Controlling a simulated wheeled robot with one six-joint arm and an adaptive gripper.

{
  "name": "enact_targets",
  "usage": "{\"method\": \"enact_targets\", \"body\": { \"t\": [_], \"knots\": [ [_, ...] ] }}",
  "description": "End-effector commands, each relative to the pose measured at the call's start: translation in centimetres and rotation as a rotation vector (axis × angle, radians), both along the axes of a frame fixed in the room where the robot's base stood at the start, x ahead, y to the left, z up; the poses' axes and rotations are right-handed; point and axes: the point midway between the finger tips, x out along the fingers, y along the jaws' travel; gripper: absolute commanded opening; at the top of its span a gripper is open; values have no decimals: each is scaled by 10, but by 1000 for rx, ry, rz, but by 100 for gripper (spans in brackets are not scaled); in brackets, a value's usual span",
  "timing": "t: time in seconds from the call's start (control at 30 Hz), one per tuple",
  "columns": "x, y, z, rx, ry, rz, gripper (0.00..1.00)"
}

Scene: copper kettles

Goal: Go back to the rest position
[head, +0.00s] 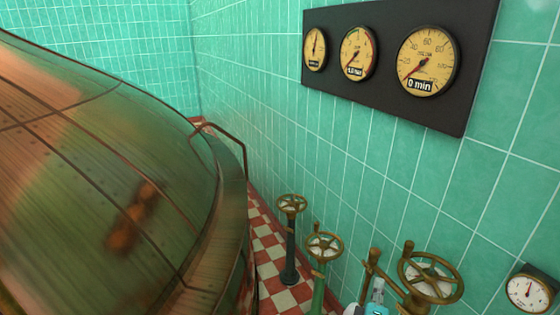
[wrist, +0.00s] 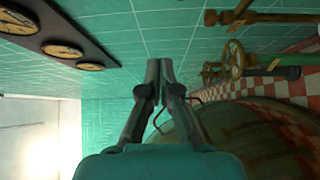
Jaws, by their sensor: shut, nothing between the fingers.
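My gripper (wrist: 159,68) shows in the middle of the wrist view. Its two grey fingers are together at the tips, with nothing between them. It points toward the teal tiled wall and touches nothing that I can see. In the head view, a small teal and white part of my arm shows at the bottom edge, among the valves; the fingers cannot be made out there.
A large copper kettle (head: 90,170) fills the left. Handwheel valves (head: 291,204), (head: 323,247) and (head: 430,278) stand along the tiled wall (head: 290,140). A black panel (head: 385,98) holds three gauges; a small gauge (head: 528,291) is lower right. Checkered floor (head: 268,245) shows between.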

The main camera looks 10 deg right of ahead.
Motion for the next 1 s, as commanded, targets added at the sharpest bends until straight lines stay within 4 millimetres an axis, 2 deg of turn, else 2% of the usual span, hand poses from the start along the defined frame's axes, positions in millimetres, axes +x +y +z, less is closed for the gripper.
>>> {"method": "enact_targets", "body": {
  "t": [0.17, 0.3, 0.5, 0.73, 1.0],
  "knots": [
    [-37, 18, -37, 107, 9, 74, 0],
    [-80, 39, -69, 244, 6, 152, 0],
    [-147, 67, -99, 456, -3, 236, 0],
    [-226, 94, -113, 714, -21, 294, 0],
    [-314, 117, -103, 1023, -61, 309, 0]
  ]
}}
